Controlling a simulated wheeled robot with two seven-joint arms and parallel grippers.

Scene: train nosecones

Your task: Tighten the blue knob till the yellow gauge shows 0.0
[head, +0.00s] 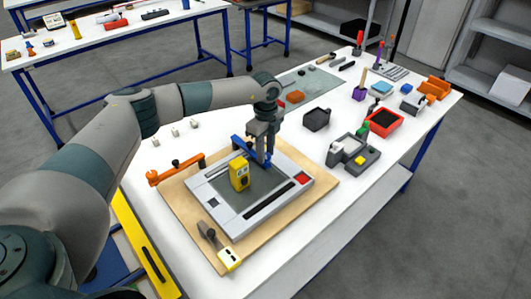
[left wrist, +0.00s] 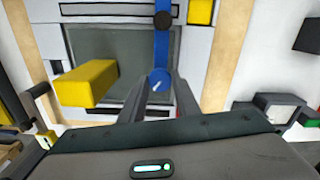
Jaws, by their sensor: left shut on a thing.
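The blue knob (left wrist: 160,80) shows a white mark in the left wrist view, between the fingers of my left gripper (left wrist: 158,98). The gripper is shut on it and points down. In the head view the left gripper (head: 264,152) is at the far side of the grey-white plate (head: 281,207), next to a blue bar (head: 239,144); the knob is mostly hidden there. The yellow gauge (head: 239,173) stands upright on the plate, left of the gripper and apart from it. Its reading is too small to make out. It also shows from above in the left wrist view (left wrist: 87,84).
The plate lies on a wooden board (head: 182,202) on the white table (head: 300,248). An orange clamp (head: 176,169) is at the board's left. A grey device (head: 353,152) and a red bin (head: 384,122) stand to the right. The table's front right is clear.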

